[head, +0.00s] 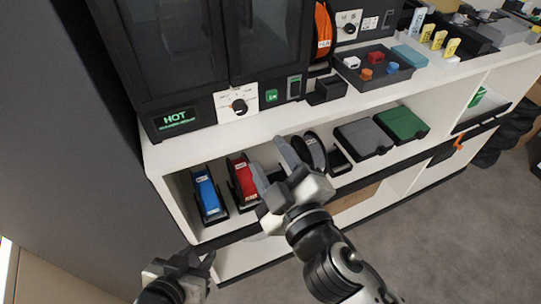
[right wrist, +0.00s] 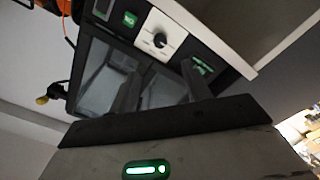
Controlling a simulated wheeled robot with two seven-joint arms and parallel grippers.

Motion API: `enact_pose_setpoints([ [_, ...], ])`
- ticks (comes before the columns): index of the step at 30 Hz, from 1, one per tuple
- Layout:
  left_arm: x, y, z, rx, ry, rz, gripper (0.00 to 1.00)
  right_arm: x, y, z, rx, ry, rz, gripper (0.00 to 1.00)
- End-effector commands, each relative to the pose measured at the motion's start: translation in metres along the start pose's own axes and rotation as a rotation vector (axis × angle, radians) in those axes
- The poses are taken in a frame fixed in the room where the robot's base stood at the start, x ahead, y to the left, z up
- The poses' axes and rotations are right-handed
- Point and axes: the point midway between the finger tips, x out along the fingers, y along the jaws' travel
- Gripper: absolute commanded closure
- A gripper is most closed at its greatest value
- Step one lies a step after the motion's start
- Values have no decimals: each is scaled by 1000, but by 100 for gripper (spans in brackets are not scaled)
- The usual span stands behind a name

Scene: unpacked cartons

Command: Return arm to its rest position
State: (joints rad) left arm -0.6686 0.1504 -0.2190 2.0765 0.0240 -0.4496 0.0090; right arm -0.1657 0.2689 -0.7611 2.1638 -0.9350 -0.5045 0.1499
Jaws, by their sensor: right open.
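My right gripper (head: 266,156) is open in the head view, with its two grey fingers spread in front of the shelf under the oven. Nothing shows between its fingers. The right wrist view shows its fingers (right wrist: 163,92) apart, with the oven front beyond them. My left gripper (head: 200,258) is low at the bottom left in the head view, near the shelf's lower front edge. Only part of it is in view, and its opening is hard to make out.
A black oven (head: 190,60) with a lit HOT display stands on the white shelf unit (head: 160,158). The lower shelf holds a blue holder (head: 207,194), a red holder (head: 243,180), a black reel (head: 315,150), and grey (head: 362,138) and green (head: 402,124) boxes.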

Motion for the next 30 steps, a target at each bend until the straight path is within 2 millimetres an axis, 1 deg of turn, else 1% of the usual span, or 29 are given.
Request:
enact_pose_setpoints([
  [11,0,0,0,-2,-1,0,64,0,0,0,0,0,0,52],
  [14,0,0,0,-3,-1,0,64,0,2,6,16,-26,3,52],
  [17,0,0,0,-3,-1,0,64,-6,12,32,94,-150,16,52],
  [19,0,0,0,-3,-1,0,64,-17,21,66,189,-308,21,52],
  [20,0,0,0,-3,-1,0,64,-25,23,82,235,-385,18,52],
  [21,0,0,0,-2,-1,0,64,-37,24,102,296,-484,12,52],
  [23,0,0,0,-2,-1,0,64,-56,23,126,377,-617,-6,52],
  [24,0,0,0,-2,-1,0,64,-69,21,139,423,-693,-22,52],
  [27,0,0,0,-2,-1,0,64,-99,14,162,521,-851,-65,52],
  [30,0,0,0,-2,-1,0,64,-128,6,176,601,-979,-114,52],
])
